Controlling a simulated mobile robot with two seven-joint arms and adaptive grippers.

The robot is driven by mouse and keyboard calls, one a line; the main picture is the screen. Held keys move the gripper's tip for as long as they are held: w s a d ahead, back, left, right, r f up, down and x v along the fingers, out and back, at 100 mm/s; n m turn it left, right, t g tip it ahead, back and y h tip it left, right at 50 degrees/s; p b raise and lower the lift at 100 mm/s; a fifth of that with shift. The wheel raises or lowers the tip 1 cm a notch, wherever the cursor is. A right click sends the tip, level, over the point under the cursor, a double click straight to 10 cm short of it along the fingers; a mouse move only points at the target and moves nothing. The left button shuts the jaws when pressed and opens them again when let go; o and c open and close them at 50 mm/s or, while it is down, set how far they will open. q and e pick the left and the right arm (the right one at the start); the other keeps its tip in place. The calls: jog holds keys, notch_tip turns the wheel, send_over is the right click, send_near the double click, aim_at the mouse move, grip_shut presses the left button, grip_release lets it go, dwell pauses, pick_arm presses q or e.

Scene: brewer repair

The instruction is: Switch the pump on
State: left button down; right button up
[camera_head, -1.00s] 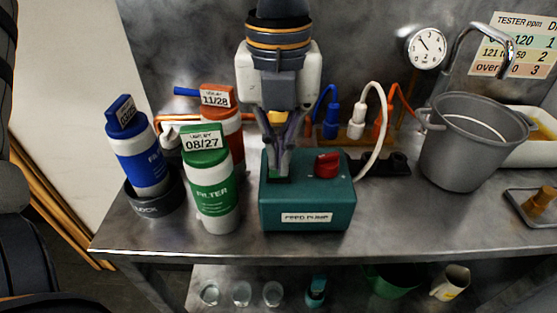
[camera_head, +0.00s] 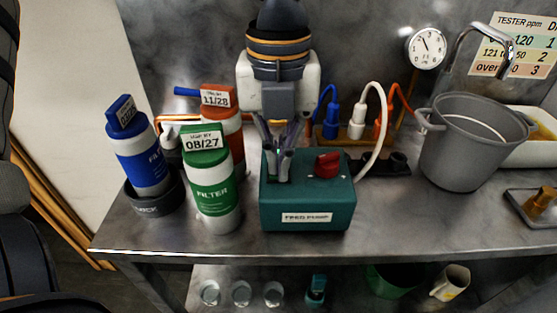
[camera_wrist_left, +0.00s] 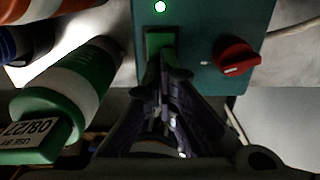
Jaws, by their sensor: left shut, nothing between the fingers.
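The feed pump (camera_head: 307,217) is a teal box near the bench's front edge, with a "FEED PUMP" label on its front. A red knob (camera_head: 327,165) sits on its top right; it also shows in the left wrist view (camera_wrist_left: 237,57). My left gripper (camera_head: 278,178) points down at the pump's top left, fingers shut and empty. In the left wrist view its fingertips (camera_wrist_left: 163,58) are at a green rocker switch (camera_wrist_left: 160,41), partly covering it; I cannot tell whether they touch. My right gripper is out of view.
A green-labelled filter bottle (camera_head: 212,190) stands close left of the pump, with blue (camera_head: 143,165) and orange (camera_head: 220,97) ones behind. A white cable curves behind the pump. A grey pot (camera_head: 470,150) stands right. The bench right of the pump is clear in front.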

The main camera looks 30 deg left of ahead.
pick_arm(q)
jog(key=shift+r, duration=3.35)
